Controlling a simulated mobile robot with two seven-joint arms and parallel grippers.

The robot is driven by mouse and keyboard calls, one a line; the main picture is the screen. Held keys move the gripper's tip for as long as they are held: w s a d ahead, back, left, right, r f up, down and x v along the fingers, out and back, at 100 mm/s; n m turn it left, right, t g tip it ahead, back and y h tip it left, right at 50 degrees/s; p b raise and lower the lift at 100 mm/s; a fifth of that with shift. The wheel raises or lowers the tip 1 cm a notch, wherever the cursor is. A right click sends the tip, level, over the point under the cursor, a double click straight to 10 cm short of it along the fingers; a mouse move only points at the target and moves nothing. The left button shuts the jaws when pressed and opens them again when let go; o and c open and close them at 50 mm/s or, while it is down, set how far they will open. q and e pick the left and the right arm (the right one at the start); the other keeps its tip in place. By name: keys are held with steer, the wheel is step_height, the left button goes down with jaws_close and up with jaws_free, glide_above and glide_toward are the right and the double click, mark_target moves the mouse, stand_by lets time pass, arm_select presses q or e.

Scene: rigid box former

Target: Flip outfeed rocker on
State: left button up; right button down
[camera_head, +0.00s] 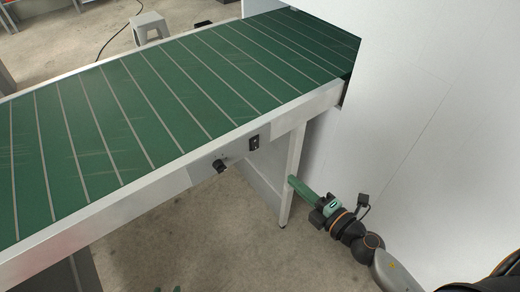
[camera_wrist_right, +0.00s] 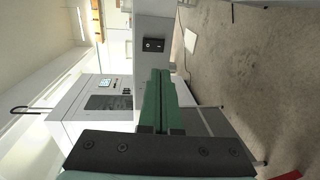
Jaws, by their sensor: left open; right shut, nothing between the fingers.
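The outfeed rocker appears to be the small black switch (camera_head: 254,143) on the side rail of the green conveyor (camera_head: 180,85). In the right wrist view, a black switch plate (camera_wrist_right: 153,44) sits on a grey panel just beyond the fingertips. Whether the rocker is on or off is too small to tell. My right gripper (camera_head: 292,181) is shut and empty, below and right of the switch and apart from it. Its green fingers (camera_wrist_right: 160,72) lie together in the wrist view. Only the green fingertips of my left gripper (camera_head: 167,289) show at the bottom edge; they are apart and empty.
A black knob (camera_head: 219,165) sticks out of the rail left of the switch. A conveyor leg (camera_head: 292,175) stands near my right fingertips. A large white panel (camera_head: 410,130) rises at the right. A grey stool (camera_head: 150,27) stands behind the conveyor. The floor below the rail is clear.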

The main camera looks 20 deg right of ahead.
glide_toward(256, 148)
steer(key=p+x, duration=0.1)
steer(key=x, duration=0.6)
stand_by(0.5)
steer(key=shift+s, duration=0.1)
